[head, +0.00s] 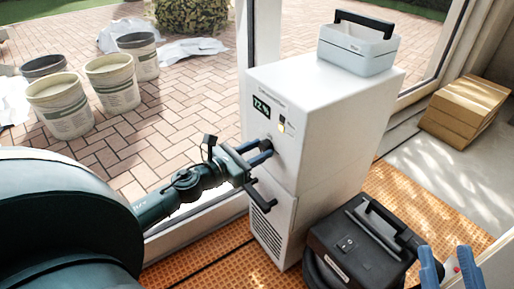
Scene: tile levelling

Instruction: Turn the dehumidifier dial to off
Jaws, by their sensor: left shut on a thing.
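The dehumidifier (330,120) is a tall white cabinet standing in the middle of the head view. Its front has a dark readout (261,107) showing "72 %" and a louvred grille low down. My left gripper (266,150) reaches the front from the left, with its blue fingers shut on the dial below the readout. The fingers cover most of the dial, so its pointer and marks cannot be read. My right gripper (447,268) is at the lower right corner, its blue fingers apart and empty, away from the dehumidifier.
A grey-white bin with a black handle (357,49) sits on top of the dehumidifier. A black machine (360,246) with a hose stands at its right on orange matting (408,196). Cardboard boxes (466,108) lie at right. Several buckets (111,83) stand outside on brick paving.

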